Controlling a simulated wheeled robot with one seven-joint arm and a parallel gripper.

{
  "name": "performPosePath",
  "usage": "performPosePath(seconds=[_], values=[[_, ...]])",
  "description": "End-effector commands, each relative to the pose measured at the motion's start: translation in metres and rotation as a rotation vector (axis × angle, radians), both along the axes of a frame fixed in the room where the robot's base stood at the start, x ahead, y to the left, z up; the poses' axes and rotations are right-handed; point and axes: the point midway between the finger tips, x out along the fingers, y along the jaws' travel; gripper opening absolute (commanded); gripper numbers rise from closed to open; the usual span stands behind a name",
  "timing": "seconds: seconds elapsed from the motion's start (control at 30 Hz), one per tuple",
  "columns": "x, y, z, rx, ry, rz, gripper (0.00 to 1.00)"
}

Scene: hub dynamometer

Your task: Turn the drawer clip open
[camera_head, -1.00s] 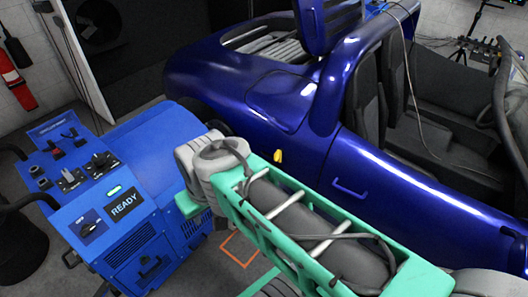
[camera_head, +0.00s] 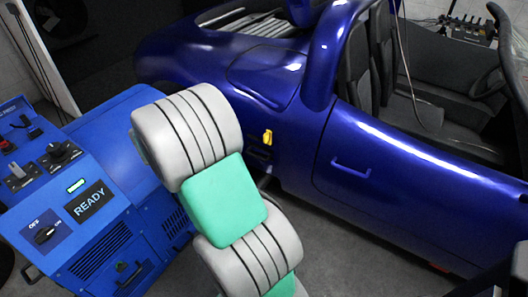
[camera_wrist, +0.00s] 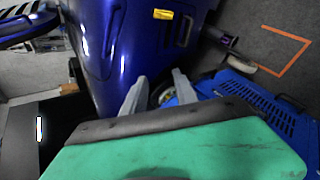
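A small yellow clip (camera_head: 267,138) sits on the side of the blue car, above a dark recessed part (camera_head: 262,154). I take it for the drawer clip. The yellow clip also shows near the top of the wrist view (camera_wrist: 163,14). My gripper (camera_wrist: 159,80) shows in the wrist view as two grey fingers, spread apart with nothing seen between them. They are well short of the clip and touch nothing that I can see. In the head view my gripper is hidden behind my arm.
The blue car (camera_head: 345,150) fills the right and back. A blue console (camera_head: 60,225) with switches and a READY sign stands at the left. An orange floor marking (camera_wrist: 290,50) shows in the wrist view. Grey floor is clear beside the car.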

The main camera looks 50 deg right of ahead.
Motion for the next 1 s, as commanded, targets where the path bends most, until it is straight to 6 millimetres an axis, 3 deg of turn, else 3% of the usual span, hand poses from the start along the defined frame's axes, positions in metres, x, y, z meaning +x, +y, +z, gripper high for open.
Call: performPosePath(seconds=[0.03,0.1,0.2,0.3,0.47,0.8,1.0], values=[[-0.002,-0.038,-0.060,-0.135,0.135,0.030,0.35],[-0.007,-0.086,-0.095,-0.343,0.355,0.089,0.35],[-0.020,-0.131,-0.134,-0.576,0.675,0.154,0.35],[-0.029,-0.152,-0.156,-0.723,0.927,0.199,0.35],[-0.034,-0.165,-0.163,-0.806,1.092,0.224,0.35],[-0.029,-0.223,-0.162,-0.806,1.093,0.224,0.35],[-0.027,-0.238,-0.161,-0.807,1.092,0.228,0.35]])
